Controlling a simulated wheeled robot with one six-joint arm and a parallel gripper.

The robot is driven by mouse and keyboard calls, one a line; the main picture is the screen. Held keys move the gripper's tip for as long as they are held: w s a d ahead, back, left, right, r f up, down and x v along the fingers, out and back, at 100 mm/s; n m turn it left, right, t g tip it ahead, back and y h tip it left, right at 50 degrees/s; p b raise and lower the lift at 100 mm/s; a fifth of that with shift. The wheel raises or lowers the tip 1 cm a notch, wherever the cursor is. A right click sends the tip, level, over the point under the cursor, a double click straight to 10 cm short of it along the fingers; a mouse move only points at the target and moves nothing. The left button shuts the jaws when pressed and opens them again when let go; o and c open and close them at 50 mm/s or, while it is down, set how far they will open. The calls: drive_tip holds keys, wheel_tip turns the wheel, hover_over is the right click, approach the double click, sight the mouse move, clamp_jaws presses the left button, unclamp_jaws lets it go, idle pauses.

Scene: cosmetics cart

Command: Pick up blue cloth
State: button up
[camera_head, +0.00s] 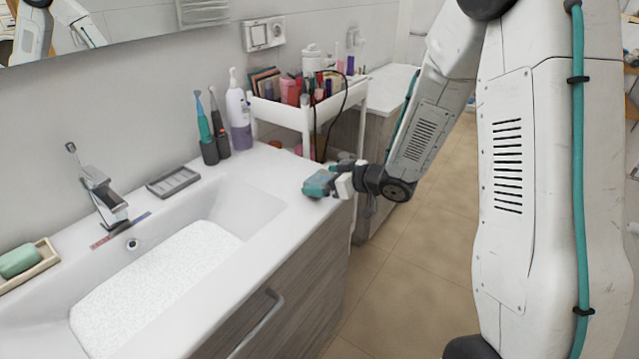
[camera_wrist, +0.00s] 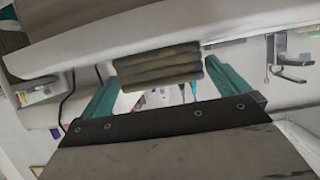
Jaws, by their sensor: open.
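A folded, layered cloth (camera_wrist: 158,66) shows in the wrist view, hanging in from the counter side and looking olive-grey in shadow. In the head view a small blue-teal bundle (camera_head: 318,183), which seems to be this cloth, lies on the counter's right front corner. My gripper (camera_head: 333,180) is at that corner, right at the bundle. In the wrist view its two teal fingers (camera_wrist: 162,80) are open, one on each side of the cloth. Whether they touch it I cannot tell. Part of the cloth is hidden by the fingers in the head view.
The white sink counter (camera_head: 270,165) has a faucet (camera_head: 100,190), a grey soap dish (camera_head: 173,181), toothbrushes (camera_head: 207,140) and a pump bottle (camera_head: 238,112). A white cart (camera_head: 290,112) with cosmetics stands behind my gripper. Open tiled floor (camera_head: 420,250) lies to the right.

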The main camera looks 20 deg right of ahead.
sight(323, 178)
drive_tip(key=x, duration=0.3)
drive_tip(key=shift+w+a, duration=0.15)
drive_tip(key=c, duration=1)
drive_tip(key=shift+r, duration=0.1)
